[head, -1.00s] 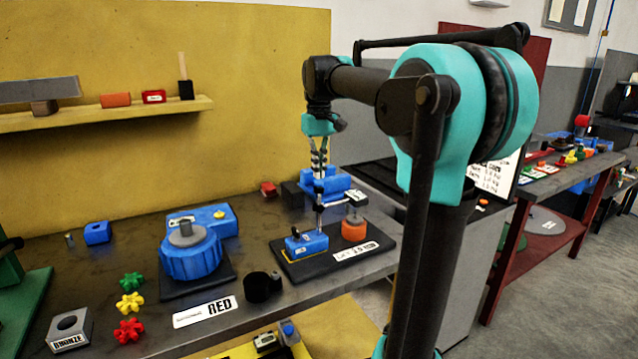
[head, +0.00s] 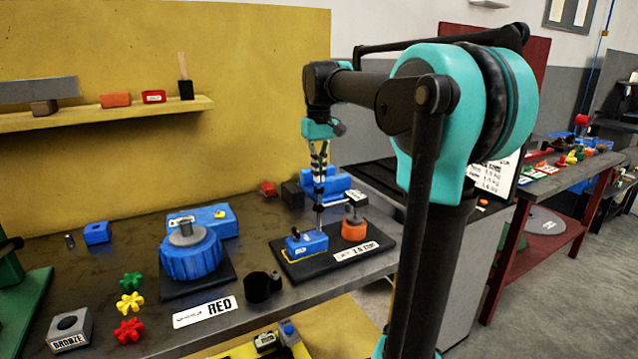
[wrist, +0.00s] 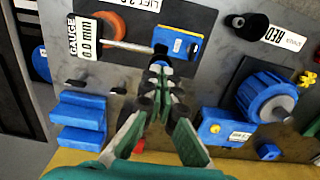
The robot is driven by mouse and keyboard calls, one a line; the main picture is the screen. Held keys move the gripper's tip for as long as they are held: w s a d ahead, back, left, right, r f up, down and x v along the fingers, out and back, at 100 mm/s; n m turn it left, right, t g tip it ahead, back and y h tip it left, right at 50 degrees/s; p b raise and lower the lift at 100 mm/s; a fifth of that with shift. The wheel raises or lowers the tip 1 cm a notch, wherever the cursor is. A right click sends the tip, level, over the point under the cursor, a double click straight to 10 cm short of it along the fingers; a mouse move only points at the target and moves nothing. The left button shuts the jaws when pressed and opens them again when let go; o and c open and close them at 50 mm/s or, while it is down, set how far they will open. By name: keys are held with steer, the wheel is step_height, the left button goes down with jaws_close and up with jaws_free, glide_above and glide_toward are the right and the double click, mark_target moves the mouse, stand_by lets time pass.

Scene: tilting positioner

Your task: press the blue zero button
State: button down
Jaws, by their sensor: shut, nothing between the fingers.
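My gripper (head: 319,197) is shut and empty, pointing down over the post of the gauge stand. In the wrist view its fingertips (wrist: 160,66) are together at the end of the stand's silver rod (wrist: 128,46). A small blue round spot (wrist: 161,63) shows at the fingertips; it may be the zero button, mostly hidden by the fingers. I cannot tell whether they touch it.
A blue turntable (head: 190,257) and a blue box with a yellow button (head: 220,213) stand to the left. A stepped blue block (wrist: 80,122) is behind the stand. A black cup (head: 262,287) is near the front edge.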

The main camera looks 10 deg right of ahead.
steer(key=shift+r, duration=2.7)
